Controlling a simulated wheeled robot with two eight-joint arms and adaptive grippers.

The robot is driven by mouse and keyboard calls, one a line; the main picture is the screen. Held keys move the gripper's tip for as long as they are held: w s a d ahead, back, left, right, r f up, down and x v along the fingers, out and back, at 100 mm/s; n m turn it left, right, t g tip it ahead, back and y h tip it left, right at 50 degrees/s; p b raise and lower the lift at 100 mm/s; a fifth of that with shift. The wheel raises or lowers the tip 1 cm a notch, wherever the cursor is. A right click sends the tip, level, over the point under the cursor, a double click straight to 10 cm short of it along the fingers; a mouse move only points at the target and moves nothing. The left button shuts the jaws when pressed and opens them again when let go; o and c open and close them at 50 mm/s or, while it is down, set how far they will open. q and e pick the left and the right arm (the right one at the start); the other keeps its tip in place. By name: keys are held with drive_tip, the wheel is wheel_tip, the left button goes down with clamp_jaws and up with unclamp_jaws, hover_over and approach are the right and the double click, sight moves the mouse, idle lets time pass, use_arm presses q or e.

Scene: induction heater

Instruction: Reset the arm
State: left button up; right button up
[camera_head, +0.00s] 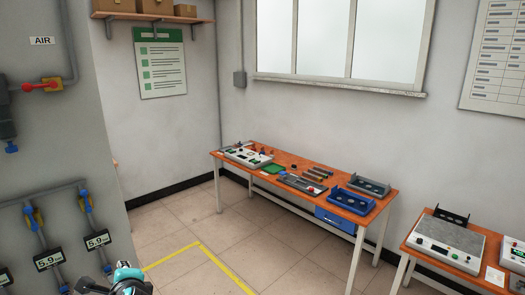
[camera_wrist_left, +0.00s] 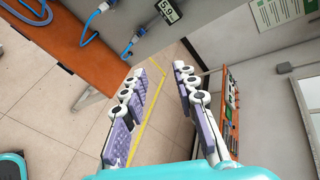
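Part of my left arm (camera_head: 128,278) shows at the bottom left of the head view, in front of the pipe panel; its fingertips are not clear there. In the left wrist view my left gripper (camera_wrist_left: 160,72) is open, with its two purple-padded fingers wide apart and only floor between them. It holds nothing and touches nothing that I can see. My right gripper is in neither view.
A grey panel with pipes, gauges and valves (camera_head: 40,87) stands at the left. An orange workbench (camera_head: 345,193) with tools and blue holders stands along the back wall. A second bench with a heater unit (camera_head: 448,242) is at the right. Yellow-lined floor (camera_head: 200,248) between is clear.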

use_arm(q)
drive_tip(key=s+d+f+n+h+b, duration=0.3)
drive_tip(key=d+f, duration=0.3)
drive_tip(key=f, duration=0.3)
drive_tip(key=s+d+f+n+g+h+b, duration=0.1)
drive_tip(key=s+d+f+n+h+b, duration=0.2)
drive_tip(key=d+f+n, duration=0.3)
drive_tip(key=s+d+f+n+h+b, duration=0.2)
drive_tip(key=d+f, duration=0.6)
drive_tip(key=f, duration=0.4)
drive_tip(key=s+n+b, duration=0.1)
drive_tip(key=n+b, duration=0.1)
drive_tip(key=n, duration=0.1)
drive_tip(key=shift+d+g+h, duration=0.2)
drive_tip(key=shift+g+h, duration=0.1)
drive_tip(key=shift+h, duration=0.1)
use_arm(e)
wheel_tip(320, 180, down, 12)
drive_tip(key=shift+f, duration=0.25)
